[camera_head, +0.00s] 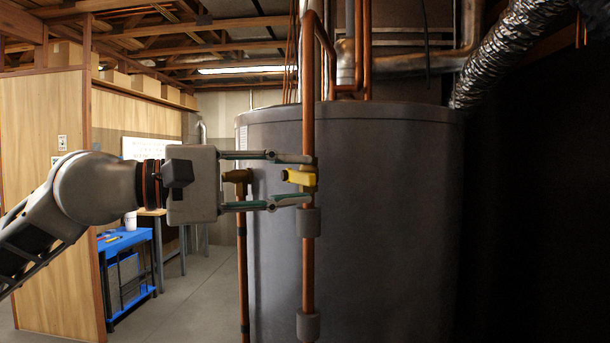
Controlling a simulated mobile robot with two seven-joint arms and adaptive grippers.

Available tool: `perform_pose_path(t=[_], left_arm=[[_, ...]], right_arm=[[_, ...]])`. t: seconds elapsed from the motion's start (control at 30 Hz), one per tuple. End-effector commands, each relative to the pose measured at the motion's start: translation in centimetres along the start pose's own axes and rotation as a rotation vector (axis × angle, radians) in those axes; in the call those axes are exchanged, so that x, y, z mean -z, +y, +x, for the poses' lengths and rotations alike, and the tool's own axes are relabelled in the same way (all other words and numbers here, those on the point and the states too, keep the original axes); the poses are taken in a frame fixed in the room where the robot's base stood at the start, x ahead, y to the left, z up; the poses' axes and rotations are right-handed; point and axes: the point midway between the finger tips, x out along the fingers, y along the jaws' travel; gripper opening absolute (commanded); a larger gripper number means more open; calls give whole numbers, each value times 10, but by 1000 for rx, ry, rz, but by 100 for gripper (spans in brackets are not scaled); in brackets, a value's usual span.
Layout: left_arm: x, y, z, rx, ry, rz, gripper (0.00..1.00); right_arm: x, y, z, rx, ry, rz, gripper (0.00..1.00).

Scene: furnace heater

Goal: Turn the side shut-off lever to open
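The yellow shut-off lever (300,178) sits on a vertical copper pipe (308,265) in front of the large grey tank (385,215). The lever points left and slightly up, roughly across the pipe. My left gripper (308,179) reaches in from the left with its fingers apart, one above and one below the lever. The fingertips overlap the pipe in this view. Whether they touch the pipe or lever, I cannot tell. My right gripper is not in view.
A second copper pipe with a brass fitting (238,177) stands left of the lever, behind the gripper's fingers. A silver flexible duct (510,50) runs at upper right. A blue cart (126,238) and wooden wall (45,165) are at the left. Grey floor shows between.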

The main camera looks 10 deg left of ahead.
Motion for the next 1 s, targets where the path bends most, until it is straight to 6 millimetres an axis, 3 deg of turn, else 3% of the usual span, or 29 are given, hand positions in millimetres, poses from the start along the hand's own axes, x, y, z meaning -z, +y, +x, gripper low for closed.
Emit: perform_pose_path(t=[0.2,0.5,0.53,0.63,1.0], left_arm=[[0,1,21,-1,-1,-2,31],[0,0,24,-1,0,-2,31],[0,0,24,-1,0,-2,28],[0,0,24,-1,0,-2,2],[0,2,24,-1,-1,-28,0]], right_arm=[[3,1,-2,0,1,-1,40],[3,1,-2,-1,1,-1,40],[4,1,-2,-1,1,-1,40],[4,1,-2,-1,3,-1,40],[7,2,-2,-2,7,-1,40]])
